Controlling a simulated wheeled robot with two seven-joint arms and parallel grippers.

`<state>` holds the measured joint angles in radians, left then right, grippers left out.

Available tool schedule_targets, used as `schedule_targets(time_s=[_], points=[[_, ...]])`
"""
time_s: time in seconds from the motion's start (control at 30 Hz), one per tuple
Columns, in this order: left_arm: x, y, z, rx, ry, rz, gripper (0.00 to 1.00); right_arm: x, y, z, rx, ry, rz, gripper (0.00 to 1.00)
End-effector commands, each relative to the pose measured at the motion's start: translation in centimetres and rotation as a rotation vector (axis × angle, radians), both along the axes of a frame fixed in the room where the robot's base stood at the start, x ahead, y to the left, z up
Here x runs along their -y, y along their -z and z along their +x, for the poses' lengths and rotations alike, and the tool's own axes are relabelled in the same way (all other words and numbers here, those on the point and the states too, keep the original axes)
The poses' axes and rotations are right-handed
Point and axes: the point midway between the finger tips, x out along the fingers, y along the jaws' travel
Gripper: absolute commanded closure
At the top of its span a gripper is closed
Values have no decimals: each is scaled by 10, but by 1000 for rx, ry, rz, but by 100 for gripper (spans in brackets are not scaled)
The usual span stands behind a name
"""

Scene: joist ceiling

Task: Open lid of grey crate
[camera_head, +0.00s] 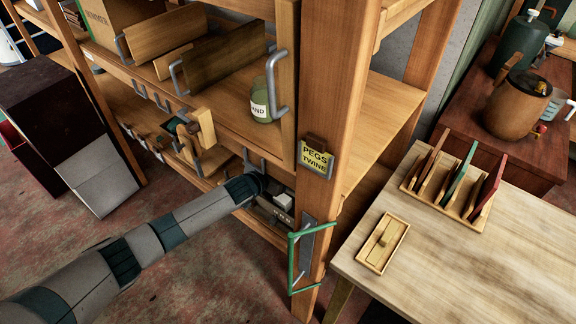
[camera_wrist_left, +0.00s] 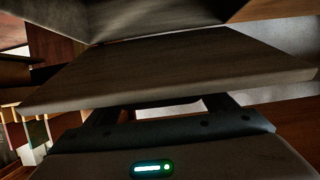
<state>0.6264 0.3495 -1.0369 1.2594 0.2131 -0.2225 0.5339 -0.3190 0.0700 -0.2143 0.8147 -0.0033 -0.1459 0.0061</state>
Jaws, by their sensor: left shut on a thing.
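The grey crate (camera_head: 268,214) sits low in the wooden shelf, with a small label on its front and pale things showing at its top. My left arm reaches into this lower bay, and my left gripper (camera_head: 262,181) is just above and behind the crate's left part. In the left wrist view, a flat grey-brown panel (camera_wrist_left: 170,72), apparently the lid, lies across the fingers, tilted. My left gripper is shut on it, but the panel hides the fingertips. My right gripper is in neither view.
The shelf post (camera_head: 335,110) carries a yellow label (camera_head: 316,158) and stands right of my gripper. A green-framed handle (camera_head: 292,262) hangs at its foot. A pale table (camera_head: 480,265) is at right. A shelf board with a green jar (camera_head: 262,100) is above.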

Motion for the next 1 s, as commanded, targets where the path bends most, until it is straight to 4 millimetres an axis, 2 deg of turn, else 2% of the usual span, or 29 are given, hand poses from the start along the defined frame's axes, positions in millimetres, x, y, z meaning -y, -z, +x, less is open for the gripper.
schedule_targets(time_s=[0.2, 0.23, 0.27, 0.73, 1.0], points=[[5, -1, -1, 2, 6, -4, 62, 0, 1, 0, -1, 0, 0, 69], [5, -1, -1, 2, 6, -4, 20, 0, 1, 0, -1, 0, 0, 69], [5, 0, -1, 1, 6, -4, 14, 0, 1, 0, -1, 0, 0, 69], [0, 0, -2, -1, 2, 0, 14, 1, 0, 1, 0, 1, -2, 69], [-11, -6, -16, -1, 2, 0, 14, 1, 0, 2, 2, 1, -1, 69]])
